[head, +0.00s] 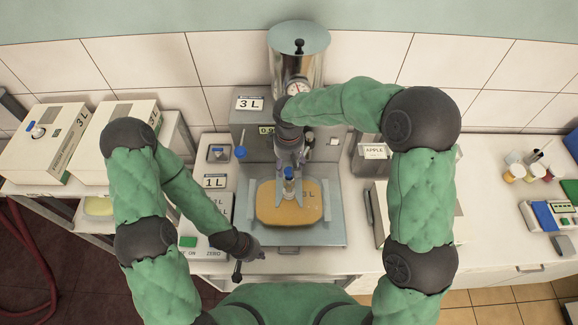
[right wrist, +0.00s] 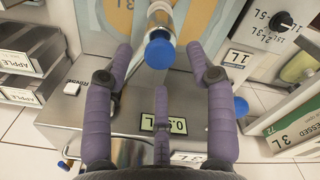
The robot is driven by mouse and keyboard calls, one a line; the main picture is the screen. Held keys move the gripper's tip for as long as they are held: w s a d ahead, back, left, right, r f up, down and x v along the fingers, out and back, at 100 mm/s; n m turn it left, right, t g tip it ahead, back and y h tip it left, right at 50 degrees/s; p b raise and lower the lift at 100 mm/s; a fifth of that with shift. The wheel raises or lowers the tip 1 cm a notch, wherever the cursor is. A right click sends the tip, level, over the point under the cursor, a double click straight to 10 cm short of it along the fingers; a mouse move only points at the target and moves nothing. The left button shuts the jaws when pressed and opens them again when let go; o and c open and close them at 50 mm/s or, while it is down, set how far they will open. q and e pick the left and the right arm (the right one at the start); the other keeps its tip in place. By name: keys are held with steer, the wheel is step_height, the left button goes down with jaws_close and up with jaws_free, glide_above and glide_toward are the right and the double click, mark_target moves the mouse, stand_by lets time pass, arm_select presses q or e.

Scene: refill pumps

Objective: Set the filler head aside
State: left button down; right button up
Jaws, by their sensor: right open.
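The filler head (head: 289,187), a metal tube with a blue top, stands over the yellow 3 L pouch (head: 265,208); whether it touches the pouch is not clear. In the right wrist view its blue end (right wrist: 158,54) lies between the purple fingers. My right gripper (head: 289,198) is open, with its fingers spread around the filler head and apart from it in the wrist view. My left gripper (head: 250,256) is low, near the front left corner of the metal tray; its fingers are too small and dark to tell their state.
The metal tray (head: 333,233) sits before a grey machine with a steel tank (head: 299,48) and gauge behind. Two 3 L boxes (head: 45,140) stand left. An apple-labelled box (head: 371,152) is at right. Small jars (head: 514,172) stand far right. The right counter has some clear room.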

steer(key=shift+f, duration=1.15)
jaws_close()
